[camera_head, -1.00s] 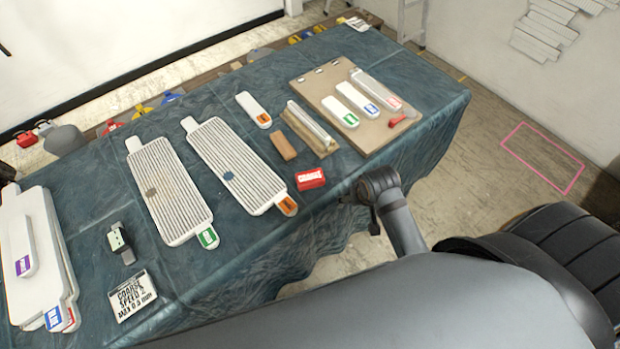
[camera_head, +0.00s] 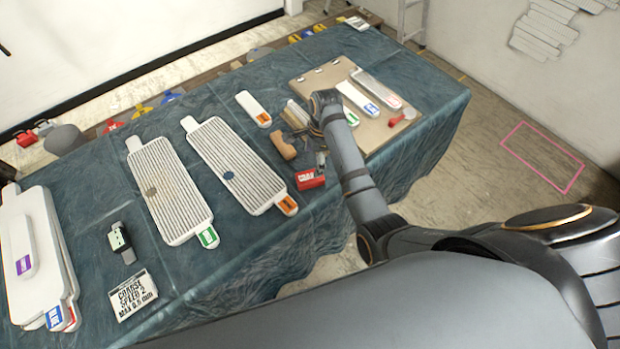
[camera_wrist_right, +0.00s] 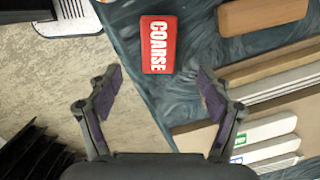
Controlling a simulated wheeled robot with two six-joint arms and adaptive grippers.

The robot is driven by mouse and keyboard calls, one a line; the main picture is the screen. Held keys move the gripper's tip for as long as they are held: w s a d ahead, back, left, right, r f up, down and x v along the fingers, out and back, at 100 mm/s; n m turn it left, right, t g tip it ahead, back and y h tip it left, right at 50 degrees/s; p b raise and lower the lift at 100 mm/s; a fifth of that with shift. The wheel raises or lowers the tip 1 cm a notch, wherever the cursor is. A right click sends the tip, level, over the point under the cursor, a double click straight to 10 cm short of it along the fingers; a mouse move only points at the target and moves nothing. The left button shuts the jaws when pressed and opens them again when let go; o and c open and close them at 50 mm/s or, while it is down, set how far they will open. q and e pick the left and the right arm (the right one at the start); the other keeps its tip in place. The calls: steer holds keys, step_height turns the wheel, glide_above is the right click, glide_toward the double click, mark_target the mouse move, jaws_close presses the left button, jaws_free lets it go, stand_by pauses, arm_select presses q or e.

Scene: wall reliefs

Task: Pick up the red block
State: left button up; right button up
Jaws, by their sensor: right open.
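The red block (camera_head: 310,180), with white lettering, lies on the blue-green cloth near the table's front edge. My left gripper is not in view.
A brown wooden block (camera_head: 283,146) lies close behind the red block. A board (camera_head: 385,128) with white labelled strips is to the right. Ribbed white panels (camera_head: 235,165) lie to the left. A card (camera_head: 133,295) lies at the front left.

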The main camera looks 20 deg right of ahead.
mark_target(310, 176)
steer(key=f, duration=0.6)
steer(key=a+f+p, duration=0.1)
steer(key=f, duration=0.2)
steer(key=shift+a+f, duration=0.1)
steer(key=shift+f, duration=0.3)
steer(key=shift+s+r, duration=0.1)
steer(key=c, duration=1.4)
